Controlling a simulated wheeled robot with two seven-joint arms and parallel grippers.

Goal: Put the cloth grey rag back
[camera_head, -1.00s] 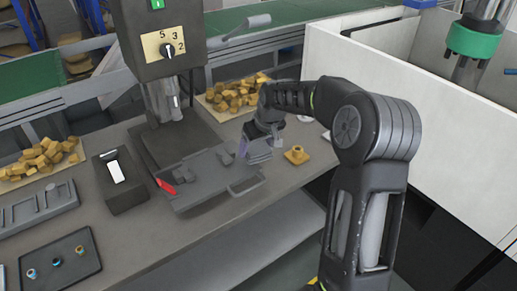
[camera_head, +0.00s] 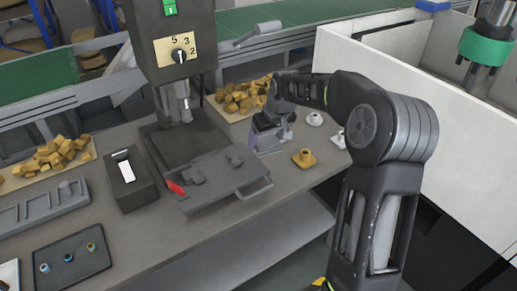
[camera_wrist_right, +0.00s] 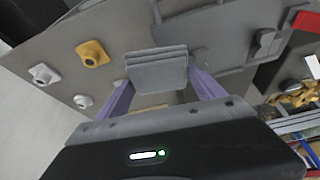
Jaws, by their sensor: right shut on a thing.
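The grey rag (camera_wrist_right: 157,70) looks like a folded, layered pad in the right wrist view. It is held between the two purple fingers of my right gripper (camera_wrist_right: 157,85). In the head view, my right gripper (camera_head: 262,137) is over the table, behind the right end of the grey plate with a handle. The rag is small and partly hidden by the gripper there. I cannot tell whether it touches the table. My left gripper is not in view.
The grey handled plate (camera_head: 220,182) with a red part (camera_head: 176,188) lies in front of the drill press (camera_head: 175,45). A yellow flanged part (camera_head: 305,158) and white ones (camera_head: 314,119) stand to the right. Yellow blocks (camera_head: 240,97) lie behind. A white wall (camera_head: 380,75) stands at right.

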